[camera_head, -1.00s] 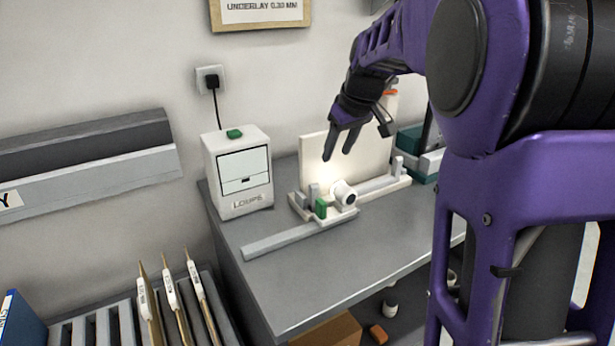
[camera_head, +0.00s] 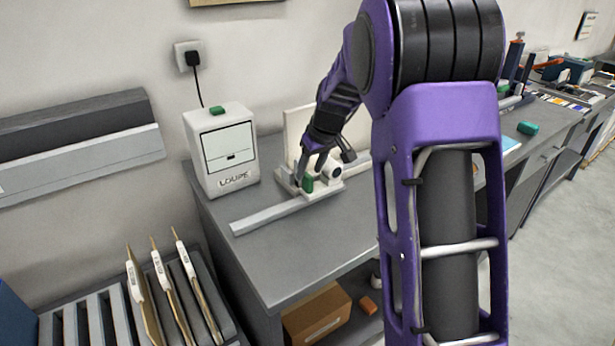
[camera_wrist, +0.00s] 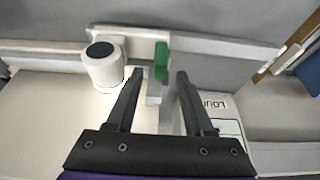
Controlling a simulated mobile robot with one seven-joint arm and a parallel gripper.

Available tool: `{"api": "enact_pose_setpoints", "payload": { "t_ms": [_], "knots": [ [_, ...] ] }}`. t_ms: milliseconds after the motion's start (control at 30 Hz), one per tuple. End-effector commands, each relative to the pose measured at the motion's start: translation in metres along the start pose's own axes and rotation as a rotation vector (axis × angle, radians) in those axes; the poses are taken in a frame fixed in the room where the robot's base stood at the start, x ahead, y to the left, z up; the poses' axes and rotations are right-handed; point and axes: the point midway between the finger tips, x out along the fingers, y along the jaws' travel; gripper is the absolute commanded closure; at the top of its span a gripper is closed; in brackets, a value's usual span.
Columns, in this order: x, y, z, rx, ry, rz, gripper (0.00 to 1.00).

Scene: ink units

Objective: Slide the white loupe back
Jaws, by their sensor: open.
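The white loupe (camera_head: 332,169), a short cylinder with a dark lens, sits on a pale carriage on the bench. It also shows in the wrist view (camera_wrist: 103,68), left of my fingers. A green tab (camera_head: 308,184) stands on the carriage beside it and shows in the wrist view (camera_wrist: 162,61). A long light-grey rail (camera_head: 262,219) runs from the carriage toward the front left. My gripper (camera_wrist: 160,75) is open and points down at the carriage. In the wrist view the green tab lies between the lines of the two fingertips; contact cannot be told.
A white box marked LOUPE (camera_head: 222,150) stands on the bench left of the carriage. A pale upright panel (camera_head: 296,130) is behind it. The grey bench top (camera_head: 285,255) is clear in front of the rail. A rack with several tagged boards (camera_head: 140,285) stands at lower left.

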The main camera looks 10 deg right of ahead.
Motion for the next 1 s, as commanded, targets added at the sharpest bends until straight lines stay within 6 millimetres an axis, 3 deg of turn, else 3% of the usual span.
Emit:
{"api": "enact_pose_setpoints", "payload": {
  "t_ms": [200, 567, 633, 867, 1000],
  "knots": [
    [0.028, 0.0, -0.001, -0.001, 0.001, 0.001, 0.47],
    [0.034, 0.0, -0.001, -0.001, 0.001, 0.001, 0.47],
    [0.034, 0.0, -0.001, -0.001, 0.001, 0.001, 0.55],
    [0.034, 0.0, 0.0, -0.001, 0.001, 0.001, 0.96],
    [0.034, 0.0, 0.0, -0.001, 0.001, 0.001, 1.0]
  ]
}}
